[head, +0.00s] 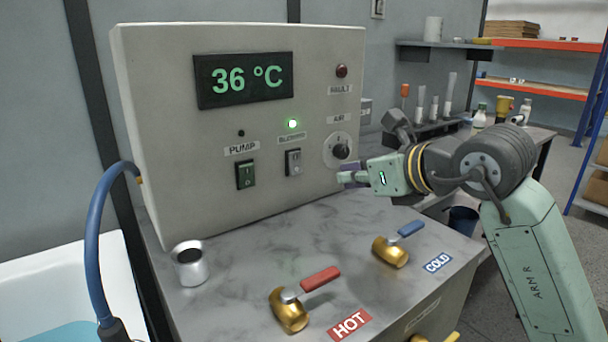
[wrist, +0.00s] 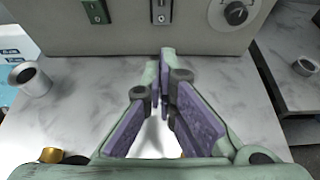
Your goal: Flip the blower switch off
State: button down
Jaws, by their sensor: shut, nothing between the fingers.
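The blower switch (head: 293,162) is a pale grey rocker on the front of the control panel (head: 180,120), under the BLOWER label. In the wrist view the blower switch (wrist: 162,12) is at the top edge, partly cut off, almost straight beyond my fingertips. My gripper (head: 346,176) is to the right of the switch in the head view, below the air knob. In the wrist view my gripper (wrist: 165,62) has its tips together, empty, above the counter and apart from the panel.
The green pump switch (head: 245,174) is left of the blower switch, and the air knob (head: 341,151) is right of it. A metal cup (head: 189,265), the hot valve (head: 305,290) and the cold valve (head: 398,243) stand on the marble counter (head: 235,275). The counter before the switches is clear.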

aim_at(295, 168)
jog(key=shift+a, duration=0.1)
jog(key=p+x, duration=0.1)
jog(key=x, duration=0.3)
jog(key=p+x, duration=0.2)
jog(key=x, duration=0.3)
jog(key=r+p+x, duration=0.1)
jog(key=x, duration=0.3)
jog(key=shift+w+a+f, duration=0.15)
jog(key=shift+w+a, duration=0.2)
jog(key=shift+w, duration=0.1)
jog(key=shift+f, duration=0.15)
jog(key=b, duration=0.2)
jog(key=f+b, duration=0.1)
jog(key=b, duration=0.1)
jog(key=shift+w+a+f+t+y, duration=0.1)
jog(key=shift+w+a+t+y, duration=0.15)
jog(key=shift+w+t+y, duration=0.15)
jog(key=shift+r+p, duration=0.3)
jog(key=shift+r, duration=0.35)
jog(key=shift+r+p, duration=0.3)
jog(key=shift+r, duration=0.45)
